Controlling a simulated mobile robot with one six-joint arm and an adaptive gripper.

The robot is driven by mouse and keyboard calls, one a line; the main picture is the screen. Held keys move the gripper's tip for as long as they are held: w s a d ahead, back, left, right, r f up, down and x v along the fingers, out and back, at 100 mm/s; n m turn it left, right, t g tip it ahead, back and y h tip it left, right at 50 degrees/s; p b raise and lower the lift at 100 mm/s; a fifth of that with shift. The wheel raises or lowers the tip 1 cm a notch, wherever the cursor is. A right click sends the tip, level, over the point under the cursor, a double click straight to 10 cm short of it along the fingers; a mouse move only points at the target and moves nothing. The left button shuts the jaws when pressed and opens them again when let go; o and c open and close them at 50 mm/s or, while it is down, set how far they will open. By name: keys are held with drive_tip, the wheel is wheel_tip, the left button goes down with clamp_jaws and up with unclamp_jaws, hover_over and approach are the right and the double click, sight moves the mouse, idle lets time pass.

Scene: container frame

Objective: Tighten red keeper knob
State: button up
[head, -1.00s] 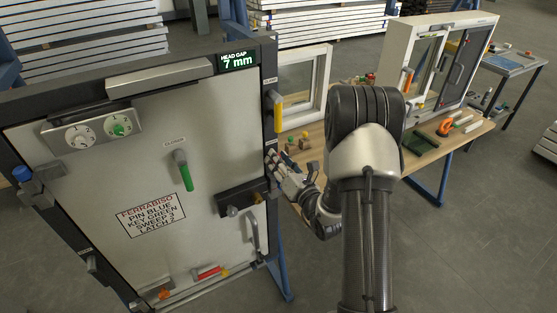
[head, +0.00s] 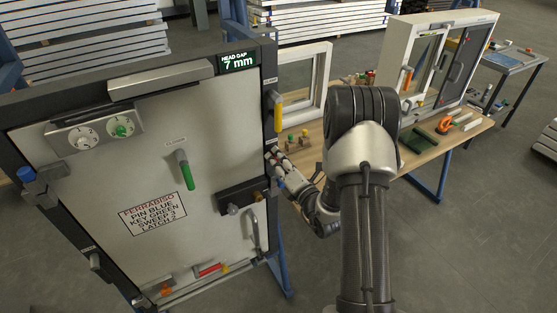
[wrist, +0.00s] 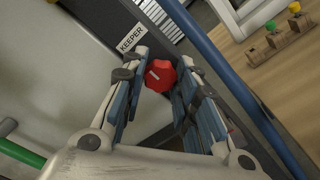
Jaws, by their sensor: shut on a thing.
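The red keeper knob (wrist: 161,75) shows in the wrist view as a lobed red knob with a pale mark on its face, beside a white KEEPER label (wrist: 131,38) on the dark frame. My gripper (wrist: 160,82) has a finger on each side of the knob and is shut on it. In the head view my gripper (head: 277,160) is at the right edge of the door frame, and the knob is hidden there by the fingers.
A green-handled lever (head: 186,172) is at the door's middle and a yellow handle (head: 277,113) sits above my gripper on the frame. A dark latch block (head: 240,197) is just left of it. A wooden bench (head: 440,150) with window frames stands behind on the right.

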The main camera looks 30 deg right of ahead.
drive_tip(key=o, duration=1.1)
drive_tip(key=shift+c, duration=0.2)
drive_tip(key=s, duration=1.2)
drive_tip(key=shift+d, duration=0.2)
